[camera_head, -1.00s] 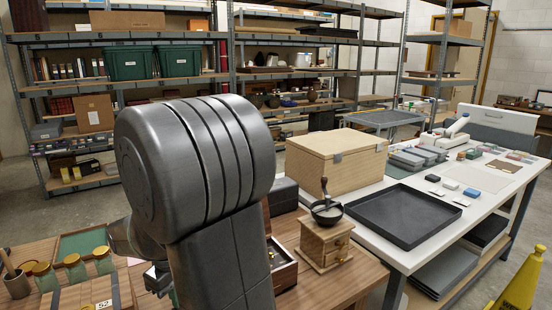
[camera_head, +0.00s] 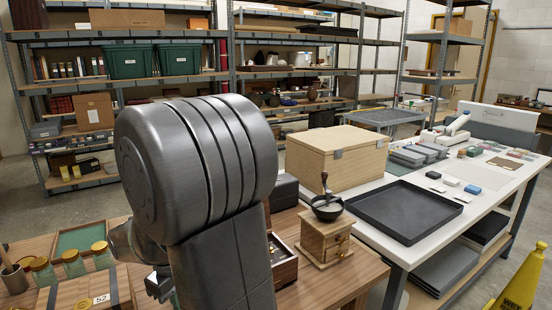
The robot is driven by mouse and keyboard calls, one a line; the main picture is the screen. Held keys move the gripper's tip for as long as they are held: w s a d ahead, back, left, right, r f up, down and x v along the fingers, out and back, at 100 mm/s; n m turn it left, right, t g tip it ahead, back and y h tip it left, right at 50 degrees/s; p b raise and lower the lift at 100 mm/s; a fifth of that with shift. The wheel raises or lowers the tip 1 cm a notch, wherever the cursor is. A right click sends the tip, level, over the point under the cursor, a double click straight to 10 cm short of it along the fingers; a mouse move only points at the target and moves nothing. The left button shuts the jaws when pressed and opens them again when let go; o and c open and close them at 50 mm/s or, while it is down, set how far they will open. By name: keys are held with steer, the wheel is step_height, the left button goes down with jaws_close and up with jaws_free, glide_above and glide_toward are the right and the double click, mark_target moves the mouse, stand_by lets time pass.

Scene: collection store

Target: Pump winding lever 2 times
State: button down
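My own dark grey arm fills the middle of the view and hides part of the wooden table (camera_head: 345,285). A small dark part of my gripper (camera_head: 157,286) shows low at the left of the arm, above the table. Its fingertips are not clear, so I cannot tell whether it is open or shut, or whether it touches anything. I cannot make out a winding lever for certain; it may be hidden behind my arm. A wooden grinder (camera_head: 324,246) with a crank handle (camera_head: 325,183) on top stands upright to the right of the arm. My gripper is apart from it.
An open wooden case (camera_head: 285,270) lies between arm and grinder. Several yellow-lidded jars (camera_head: 72,262) and a box marked 52 (camera_head: 85,298) are at left. A black tray (camera_head: 405,212) and large wooden box (camera_head: 335,162) sit on the white table. A yellow floor sign (camera_head: 520,285) stands at right.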

steer(key=shift+f, duration=0.15)
steer(key=shift+s+f+b, duration=0.1)
steer(key=shift+f+b, duration=0.9)
steer(key=shift+f, duration=0.25)
steer(key=shift+f+b, duration=0.75)
steer(key=shift+f, duration=0.3)
steer(key=shift+r, duration=0.1)
